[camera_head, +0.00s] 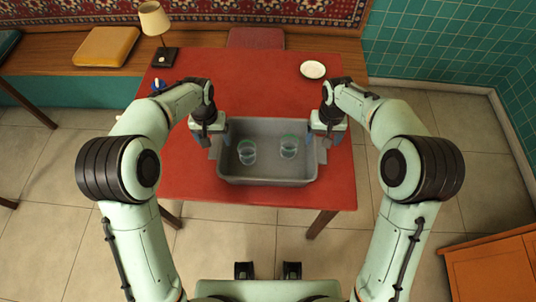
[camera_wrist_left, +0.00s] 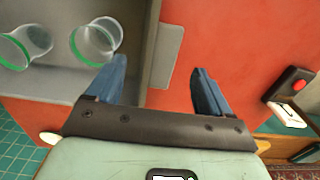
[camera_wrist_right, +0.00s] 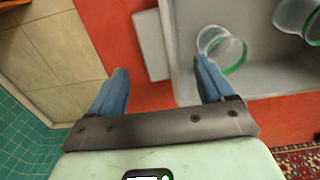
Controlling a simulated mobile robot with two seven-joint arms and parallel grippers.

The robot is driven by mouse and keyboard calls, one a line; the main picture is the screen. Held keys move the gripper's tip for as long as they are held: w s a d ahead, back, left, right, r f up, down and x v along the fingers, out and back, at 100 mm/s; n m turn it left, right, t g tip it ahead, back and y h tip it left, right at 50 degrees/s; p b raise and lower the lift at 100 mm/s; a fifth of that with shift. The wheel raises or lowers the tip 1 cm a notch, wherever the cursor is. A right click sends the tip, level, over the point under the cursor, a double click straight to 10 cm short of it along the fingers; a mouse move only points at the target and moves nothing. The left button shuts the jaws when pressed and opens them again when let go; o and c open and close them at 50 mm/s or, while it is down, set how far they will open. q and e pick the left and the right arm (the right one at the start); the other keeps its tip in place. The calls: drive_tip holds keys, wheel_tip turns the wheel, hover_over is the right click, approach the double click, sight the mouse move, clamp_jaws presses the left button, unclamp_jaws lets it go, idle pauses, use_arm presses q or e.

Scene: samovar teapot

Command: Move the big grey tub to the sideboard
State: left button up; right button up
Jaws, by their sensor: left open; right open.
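The big grey tub (camera_head: 268,172) stands on the red table (camera_head: 190,175) near its front edge. Two clear glasses with green rims, a left glass (camera_head: 247,152) and a right glass (camera_head: 289,147), are inside it. My left gripper (camera_head: 213,136) is at the tub's left end; in the left wrist view its open fingers (camera_wrist_left: 160,88) straddle the end wall and a flat handle (camera_wrist_left: 165,57). My right gripper (camera_head: 326,136) is at the right end; in the right wrist view its open fingers (camera_wrist_right: 160,88) straddle that wall and handle (camera_wrist_right: 151,45). Contact with the tub cannot be told.
A lamp (camera_head: 155,22) stands at the back left. A wooden bench (camera_head: 60,58) with a yellow cushion (camera_head: 105,46) runs behind. An orange-brown wooden cabinet (camera_head: 495,270) is at the lower right.

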sight(217, 147)
use_arm(q)
wheel_tip(217, 147, down, 6)
drive_tip(key=shift+f, duration=0.1)
use_arm(e)
wheel_tip(217, 147, down, 6)
drive_tip(key=shift+f, duration=0.1)
use_arm(q)
drive_tip(key=c, duration=1.4)
use_arm(e)
drive_tip(key=c, duration=1.4)
use_arm(q)
drive_tip(key=shift+c, duration=0.3)
use_arm(e)
drive_tip(key=shift+c, duration=0.3)
